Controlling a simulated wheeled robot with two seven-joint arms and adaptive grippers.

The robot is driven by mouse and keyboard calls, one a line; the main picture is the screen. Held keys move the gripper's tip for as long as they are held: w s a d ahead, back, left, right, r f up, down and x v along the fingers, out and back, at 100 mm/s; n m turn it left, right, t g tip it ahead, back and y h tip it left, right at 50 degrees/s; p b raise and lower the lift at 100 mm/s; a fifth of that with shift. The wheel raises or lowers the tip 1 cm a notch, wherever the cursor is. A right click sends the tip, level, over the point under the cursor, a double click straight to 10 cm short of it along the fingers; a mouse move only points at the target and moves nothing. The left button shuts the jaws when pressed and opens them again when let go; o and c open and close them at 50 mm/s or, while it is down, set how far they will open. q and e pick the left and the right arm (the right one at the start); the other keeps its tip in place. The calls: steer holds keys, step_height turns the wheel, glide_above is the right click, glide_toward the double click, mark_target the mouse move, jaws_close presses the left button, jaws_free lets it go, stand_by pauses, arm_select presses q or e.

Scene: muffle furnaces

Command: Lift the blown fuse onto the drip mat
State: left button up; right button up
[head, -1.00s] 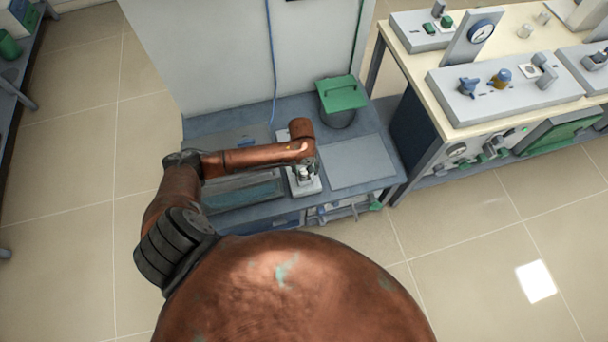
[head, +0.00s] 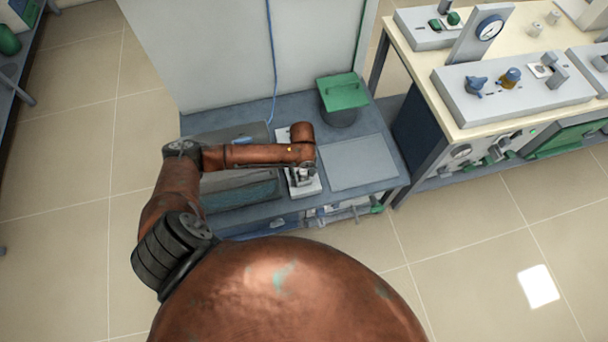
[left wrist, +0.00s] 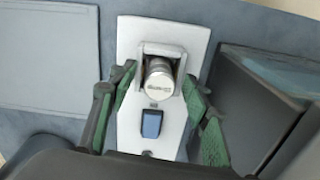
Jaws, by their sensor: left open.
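The fuse (left wrist: 159,80) is a metallic cylinder with a round end cap, seated in a bracket on a white base plate (left wrist: 130,125) with a blue switch. The white base plate also shows in the head view (head: 304,188), partly under my wrist. My left gripper (left wrist: 160,92) is open, its green-padded fingers on either side of the fuse and bracket; contact cannot be made out. In the head view the left gripper (head: 302,172) points down over the plate. The flat grey panel, apparently the drip mat (head: 357,163), lies bare to the right of the plate.
A dark pot with a green lid (head: 342,92) stands behind the mat. A dark tray-like box (head: 240,190) lies left of the base plate. A blue cable (head: 272,60) hangs behind. A cream-topped bench with instruments (head: 415,65) stands at the right.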

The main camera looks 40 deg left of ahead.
arm_select(q)
steer(key=shift+r, duration=0.1)
steer(key=shift+c, duration=0.5)
jaws_close()
steer(key=shift+r, duration=0.15)
